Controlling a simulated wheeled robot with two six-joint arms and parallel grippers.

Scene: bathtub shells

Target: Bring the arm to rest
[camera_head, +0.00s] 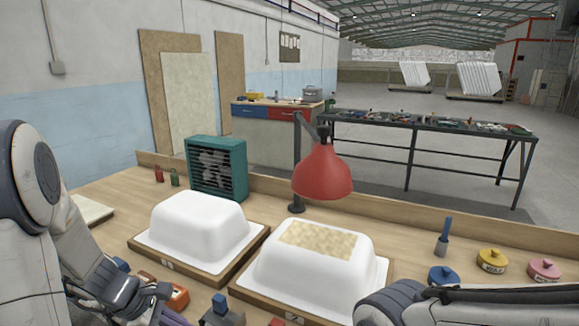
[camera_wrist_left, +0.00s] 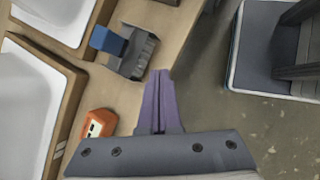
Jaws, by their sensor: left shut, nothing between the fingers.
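My left arm (camera_head: 95,270) comes in from the left over the near edge of the workbench (camera_head: 85,185). My left gripper (camera_wrist_left: 161,78) has purple fingers pressed together with nothing between them. In the left wrist view it points along the bench's edge, over or beside the floor strip, and seems clear of the things there. In the head view only a bit of purple shows at the bottom edge. My right arm (camera_head: 460,306) lies across the lower right corner; its gripper is out of view.
Two white tub shells (camera_head: 198,226) (camera_head: 345,263) sit on wooden bases. An orange device (camera_wrist_left: 98,124) and a grey tool with a blue block (camera_wrist_left: 130,52) lie near the left gripper. A red lamp (camera_head: 322,172), a green fan (camera_head: 216,168) and several tins (camera_head: 492,260) stand farther off.

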